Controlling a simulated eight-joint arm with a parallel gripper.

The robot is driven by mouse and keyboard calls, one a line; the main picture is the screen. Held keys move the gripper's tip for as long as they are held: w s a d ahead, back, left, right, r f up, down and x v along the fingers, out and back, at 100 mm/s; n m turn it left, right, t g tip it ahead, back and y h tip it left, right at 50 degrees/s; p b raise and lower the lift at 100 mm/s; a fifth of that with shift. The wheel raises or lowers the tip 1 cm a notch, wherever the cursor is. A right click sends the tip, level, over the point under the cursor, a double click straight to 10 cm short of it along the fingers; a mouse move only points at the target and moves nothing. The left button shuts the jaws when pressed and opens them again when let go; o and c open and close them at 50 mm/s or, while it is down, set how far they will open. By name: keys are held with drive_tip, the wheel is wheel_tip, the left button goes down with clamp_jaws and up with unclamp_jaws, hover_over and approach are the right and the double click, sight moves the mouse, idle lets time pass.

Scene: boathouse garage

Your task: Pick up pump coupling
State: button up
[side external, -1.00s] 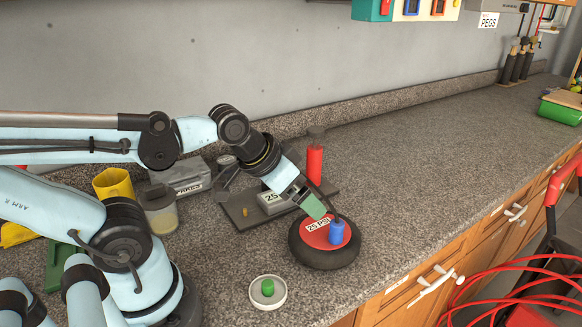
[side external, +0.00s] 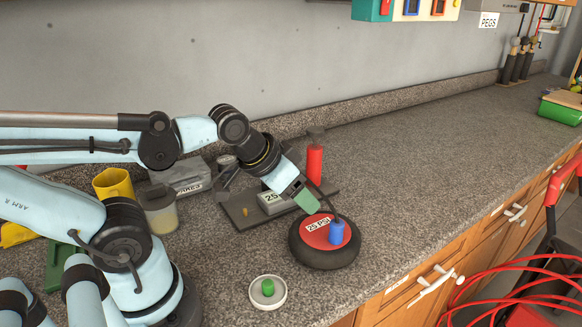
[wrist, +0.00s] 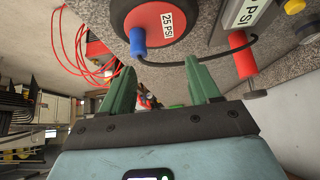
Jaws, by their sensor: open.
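The blue coupling (side external: 337,233) stands upright on the red hub of a black wheel (side external: 322,256) marked 25 PSI. A thin black hose links it to the red pump cylinder (side external: 314,165). In the wrist view the blue coupling (wrist: 138,42) is at upper left, just beyond the left fingertip, with the hose (wrist: 180,63) curving right from it. My gripper (side external: 307,200) is over the wheel's back left edge, up and left of the coupling. In the wrist view my gripper (wrist: 158,70) has its green fingers apart with nothing held between them.
A white dish (side external: 255,299) with a green piece stands in front of the wheel. A dark pump plate (side external: 238,216), a clear jar (side external: 161,219) and a yellow cup (side external: 113,184) are to the left.

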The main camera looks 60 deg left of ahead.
wheel_tip(320, 180, up, 3)
drive_tip(key=n+g, duration=0.4)
drive_tip(key=g, duration=0.3)
hover_over(336, 223)
drive_tip(key=f, duration=0.6)
drive_tip(key=shift+s+a+f, duration=0.1)
drive_tip(key=shift+s+f, duration=0.1)
drive_tip(key=shift+s, duration=0.1)
drive_tip(key=f, duration=0.4)
drive_tip(key=shift+w+d, duration=0.2)
drive_tip(key=shift+w, duration=0.1)
drive_tip(key=shift+f, duration=0.65)
clamp_jaws()
